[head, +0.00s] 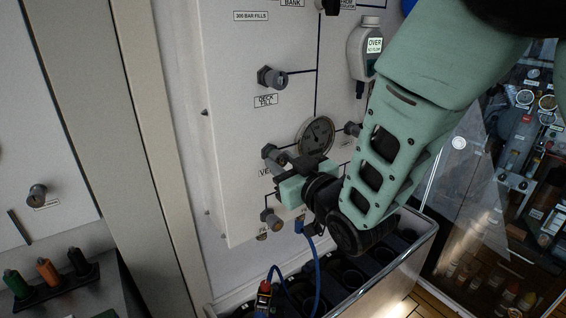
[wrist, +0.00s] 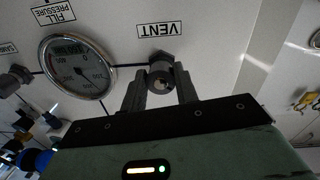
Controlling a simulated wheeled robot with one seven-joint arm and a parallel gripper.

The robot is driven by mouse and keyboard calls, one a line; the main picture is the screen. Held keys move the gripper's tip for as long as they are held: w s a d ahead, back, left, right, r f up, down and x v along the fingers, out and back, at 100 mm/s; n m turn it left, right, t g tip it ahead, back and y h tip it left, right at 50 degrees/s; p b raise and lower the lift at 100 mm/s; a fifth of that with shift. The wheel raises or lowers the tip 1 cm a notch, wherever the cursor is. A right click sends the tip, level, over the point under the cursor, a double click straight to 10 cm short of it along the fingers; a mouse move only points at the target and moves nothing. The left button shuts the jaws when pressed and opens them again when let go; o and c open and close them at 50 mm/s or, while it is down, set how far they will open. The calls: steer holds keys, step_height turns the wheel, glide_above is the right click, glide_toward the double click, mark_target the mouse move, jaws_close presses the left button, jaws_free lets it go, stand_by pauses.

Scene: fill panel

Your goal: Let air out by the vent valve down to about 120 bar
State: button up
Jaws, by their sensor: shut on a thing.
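The vent valve (wrist: 160,76) is a small grey knob on the pale panel, under an upside-down VENT label (wrist: 160,30) in the wrist view. My gripper (wrist: 160,92) has its two dark fingers on either side of the knob, shut on it. In the head view, my gripper (head: 282,168) is at the vent valve (head: 271,152), partly hiding it and its label. The round fill pressure gauge (wrist: 77,67) is beside the valve; it also shows in the head view (head: 316,135). Its needle is too small to read reliably.
The deck fill valve (head: 272,77) is above on the panel. A grey device (head: 366,48) reads OVER, NO FLOW. Another valve (head: 270,218) sits below my gripper. A blue hose (head: 318,275) hangs over a metal-edged rack (head: 405,262).

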steer(key=shift+f+n+b, duration=0.15)
steer(key=shift+n+b, duration=0.25)
steer(key=shift+b, duration=0.15)
steer(key=shift+n, duration=0.3)
steer(key=o, duration=1)
